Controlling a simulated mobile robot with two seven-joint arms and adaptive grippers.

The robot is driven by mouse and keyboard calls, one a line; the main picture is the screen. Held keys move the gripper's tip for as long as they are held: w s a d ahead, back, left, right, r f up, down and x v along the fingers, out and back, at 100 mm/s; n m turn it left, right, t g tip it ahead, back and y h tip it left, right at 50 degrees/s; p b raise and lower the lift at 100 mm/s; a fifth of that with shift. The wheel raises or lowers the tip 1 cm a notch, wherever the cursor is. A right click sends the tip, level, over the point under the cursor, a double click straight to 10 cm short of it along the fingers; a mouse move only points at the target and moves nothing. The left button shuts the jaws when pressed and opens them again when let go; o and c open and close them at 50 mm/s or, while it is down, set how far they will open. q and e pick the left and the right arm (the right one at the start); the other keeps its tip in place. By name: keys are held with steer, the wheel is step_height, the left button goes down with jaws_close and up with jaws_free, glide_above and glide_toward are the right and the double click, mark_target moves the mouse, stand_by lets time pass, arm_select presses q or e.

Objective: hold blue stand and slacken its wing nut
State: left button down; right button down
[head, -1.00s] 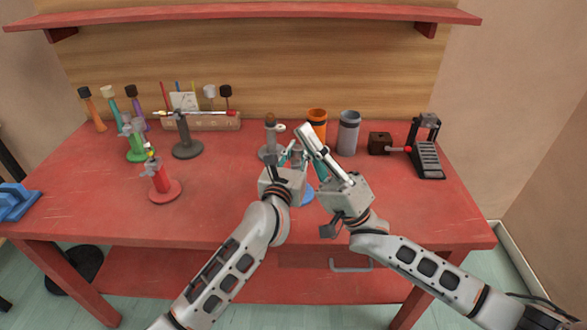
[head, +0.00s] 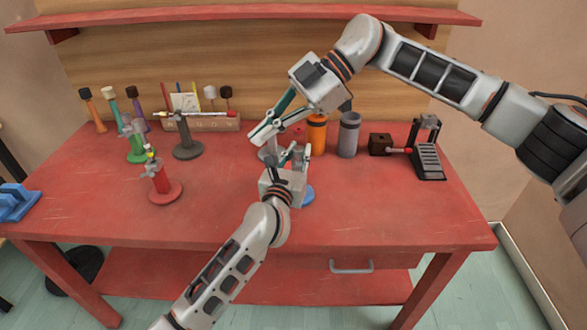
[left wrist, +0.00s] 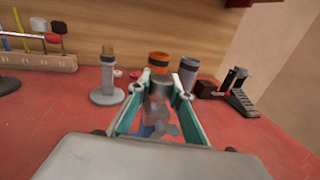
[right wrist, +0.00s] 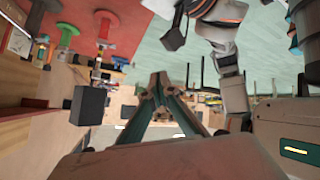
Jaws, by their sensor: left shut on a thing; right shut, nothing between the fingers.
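The blue stand's round base (head: 308,195) shows at the right of my left gripper (head: 293,154) in the head view. My left gripper is shut on the stand's grey upper part (left wrist: 158,92), which stands between its teal fingers in the left wrist view. A patch of the blue base (left wrist: 147,131) shows below. I cannot make out the wing nut clearly; grey shapes below the grip are blurred. My right gripper (head: 258,138) is shut and empty, reaching down-left, above and behind the left one, apart from the blue stand. Its closed tips (right wrist: 160,82) show in the right wrist view.
A grey stand (left wrist: 107,97) is close behind, left of the blue one. Orange (head: 317,136) and grey (head: 348,136) cylinders stand behind right. A red stand (head: 165,191), green stand (head: 139,156) and dark stand (head: 186,150) are left. The front of the red table is clear.

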steer(key=w+d+f+m+t+h, duration=0.2)
steer(key=w+d+m+t+h, duration=0.15)
steer(key=w+d+h, duration=0.35)
steer(key=f+m, duration=0.1)
steer(key=f, duration=0.3)
steer(key=w+a+f+m, duration=0.1)
steer(key=f, duration=0.4)
steer(key=f+m+h, duration=0.1)
steer(key=f, duration=0.4)
steer(key=shift+w+a+g, duration=0.15)
steer(key=shift+g, duration=0.1)
steer(key=shift+f, duration=0.45)
steer(key=shift+a+f, duration=0.25)
stand_by(0.5)
steer(key=shift+d, duration=0.1)
stand_by(0.4)
